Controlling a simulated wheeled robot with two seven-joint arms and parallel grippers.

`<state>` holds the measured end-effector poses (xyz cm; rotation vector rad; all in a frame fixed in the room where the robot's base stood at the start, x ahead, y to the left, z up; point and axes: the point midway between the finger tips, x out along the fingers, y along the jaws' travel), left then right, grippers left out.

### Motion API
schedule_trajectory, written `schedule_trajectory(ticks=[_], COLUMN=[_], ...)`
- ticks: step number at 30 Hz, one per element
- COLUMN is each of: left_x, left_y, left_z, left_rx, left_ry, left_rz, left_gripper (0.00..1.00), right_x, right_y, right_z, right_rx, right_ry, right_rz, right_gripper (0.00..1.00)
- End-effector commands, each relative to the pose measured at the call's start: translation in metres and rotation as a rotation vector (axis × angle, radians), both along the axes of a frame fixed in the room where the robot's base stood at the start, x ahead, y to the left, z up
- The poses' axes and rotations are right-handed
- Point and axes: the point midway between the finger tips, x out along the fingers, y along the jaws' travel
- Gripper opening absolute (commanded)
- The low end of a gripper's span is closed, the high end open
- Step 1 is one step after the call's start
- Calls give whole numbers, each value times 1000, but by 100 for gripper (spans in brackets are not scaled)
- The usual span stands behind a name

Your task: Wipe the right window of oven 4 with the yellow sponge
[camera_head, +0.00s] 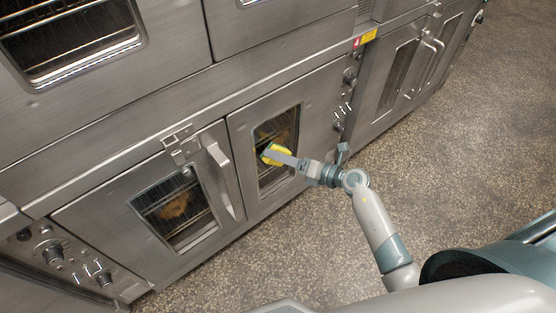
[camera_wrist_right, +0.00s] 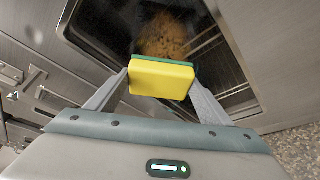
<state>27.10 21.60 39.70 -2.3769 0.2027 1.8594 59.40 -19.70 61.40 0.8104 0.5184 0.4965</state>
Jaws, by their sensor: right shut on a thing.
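The yellow sponge (camera_head: 277,153) has a dark green layer on its far side. My right gripper (camera_head: 279,157) is shut on it and holds it in front of the right window (camera_head: 264,178) of oven 4. The sponge covers the middle-left part of that glass; I cannot tell whether it touches. In the right wrist view, the sponge (camera_wrist_right: 161,80) sits between the two fingers (camera_wrist_right: 161,85), its green side toward the window (camera_wrist_right: 200,62). Food on racks shows behind the glass. My left gripper is not in view.
Oven 4's label (camera_head: 357,43) is at its upper right, above knobs (camera_head: 350,77). The left door (camera_head: 110,213) has its own window (camera_head: 175,205); an upright handle (camera_head: 221,170) stands out between the windows. Another oven (camera_head: 400,75) stands to the right. The speckled floor (camera_head: 470,150) is clear.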

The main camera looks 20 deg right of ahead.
Motion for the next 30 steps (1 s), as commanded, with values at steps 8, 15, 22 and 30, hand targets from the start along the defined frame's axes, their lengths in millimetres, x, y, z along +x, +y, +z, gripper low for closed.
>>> schedule_trajectory(ticks=[8,15,22,30], left_x=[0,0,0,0], left_y=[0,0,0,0], left_z=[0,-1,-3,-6], left_rx=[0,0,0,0], left_ry=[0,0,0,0], left_rz=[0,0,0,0], left_gripper=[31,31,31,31], right_x=[1,2,8,15], right_y=[-3,-5,-18,-33], right_z=[0,0,-1,-1], right_rx=[0,0,-2,-1], right_ry=[0,0,-1,0], right_rz=[0,0,0,0], right_gripper=[56,56,56,56])
